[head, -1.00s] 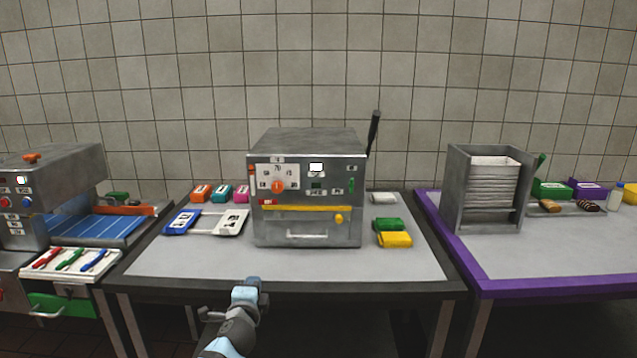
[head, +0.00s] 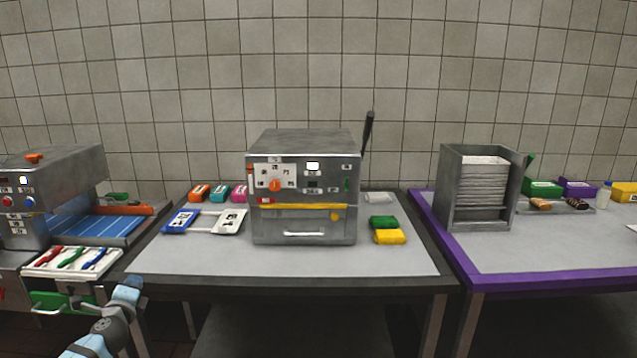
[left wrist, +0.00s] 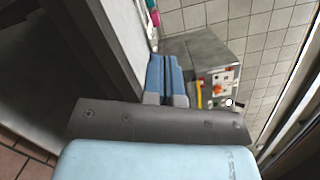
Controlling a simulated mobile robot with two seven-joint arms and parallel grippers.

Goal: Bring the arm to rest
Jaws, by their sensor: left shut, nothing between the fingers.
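My left gripper (head: 132,283) is low at the left of the head view, in front of the left end of the middle table's front edge. Its blue fingers (left wrist: 166,72) show in the left wrist view, side by side and shut with nothing between them. The gripper is apart from everything on the table. My right gripper is in neither view.
The middle table (head: 290,267) bears a grey machine (head: 303,190) with a dial and lever, white holders and coloured packs. A slicer-like machine and pen tray (head: 70,262) stand left. A purple-edged table (head: 458,255) with a metal rack (head: 478,190) stands right. The middle table's front strip is clear.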

